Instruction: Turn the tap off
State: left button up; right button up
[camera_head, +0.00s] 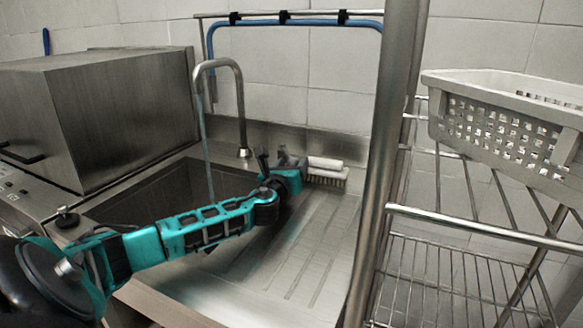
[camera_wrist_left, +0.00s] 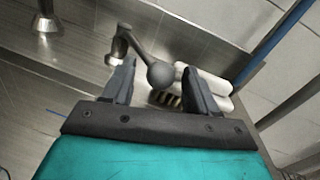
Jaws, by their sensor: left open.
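The steel gooseneck tap (camera_head: 240,95) stands behind the sink, and a thin stream of water (camera_head: 205,140) runs from its spout into the basin. The tap's base (camera_wrist_left: 45,22) shows at the upper left of the left wrist view. A grey lever handle with a ball end (camera_wrist_left: 160,74) stands to the right of the base. My left gripper (camera_head: 279,158) is open by the handle in the head view. In the left wrist view its fingers (camera_wrist_left: 161,82) appear on either side of the ball; I cannot tell whether they touch it. My right gripper is not in view.
A white-backed brush (camera_head: 327,170) lies just right of the handle. A steel post (camera_head: 385,160) rises right of the drainboard (camera_head: 300,270). A perforated basket (camera_head: 500,125) sits on a rack at right. A steel box-shaped machine (camera_head: 120,115) stands at left.

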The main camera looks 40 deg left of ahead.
pick_arm(q)
grip_shut()
dwell(0.6)
